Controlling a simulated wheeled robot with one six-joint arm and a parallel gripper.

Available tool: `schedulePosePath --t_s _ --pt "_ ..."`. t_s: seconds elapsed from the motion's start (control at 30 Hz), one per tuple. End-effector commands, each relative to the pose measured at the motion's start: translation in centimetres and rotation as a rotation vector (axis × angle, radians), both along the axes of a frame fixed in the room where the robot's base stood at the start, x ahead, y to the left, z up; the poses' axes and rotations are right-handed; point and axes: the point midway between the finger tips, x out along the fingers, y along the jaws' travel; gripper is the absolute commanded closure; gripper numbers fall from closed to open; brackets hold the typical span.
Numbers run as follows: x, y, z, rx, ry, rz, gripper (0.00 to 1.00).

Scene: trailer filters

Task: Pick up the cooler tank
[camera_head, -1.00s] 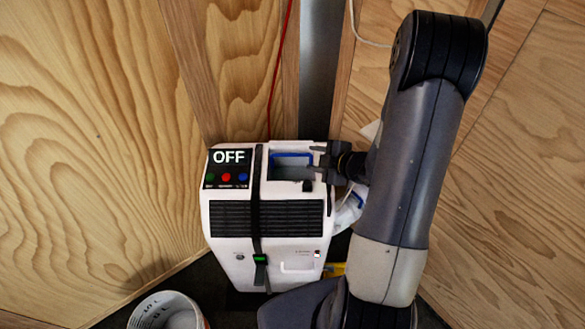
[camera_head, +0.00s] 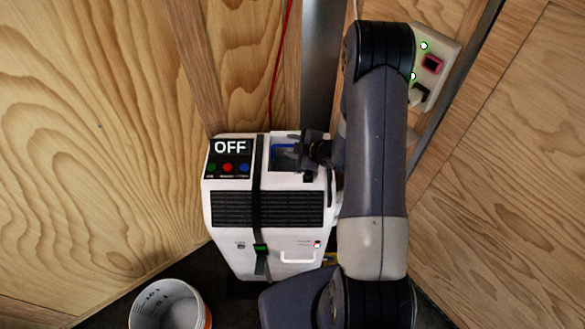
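The cooler (camera_head: 222,205) is a white box with an "OFF" panel, colored buttons and a black grille, standing in the wooden corner. A dark strap (camera_head: 258,190) runs down its front. A blue-rimmed opening (camera_head: 281,162) is in its top right; I cannot tell whether this is the tank. A white handle-like part (camera_head: 298,254) is low on its front right. My gripper (camera_head: 298,150) is over the right part of the opening, fingers pointing left. It looks open, with nothing seen between the fingers. My arm hides the cooler's right side.
A white bucket (camera_head: 168,306) stands on the dark floor at the lower left. A socket box (camera_head: 432,68) with green lights is on the wall at the upper right. A red cord (camera_head: 279,65) hangs behind the cooler. Wooden walls close in both sides.

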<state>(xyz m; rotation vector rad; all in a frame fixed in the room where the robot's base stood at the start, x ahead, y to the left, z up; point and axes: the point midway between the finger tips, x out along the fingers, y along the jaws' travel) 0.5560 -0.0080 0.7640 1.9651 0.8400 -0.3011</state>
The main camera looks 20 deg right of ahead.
Motion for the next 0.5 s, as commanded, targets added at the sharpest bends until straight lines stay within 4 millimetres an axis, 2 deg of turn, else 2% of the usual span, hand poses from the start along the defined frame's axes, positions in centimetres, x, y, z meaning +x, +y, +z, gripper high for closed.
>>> schedulePosePath --t_s 0.27,0.5 --pt "0.18 0.12 -0.15 0.000 0.000 0.000 0.62" --pt "0.18 0.11 -0.14 0.000 0.000 0.000 0.82"
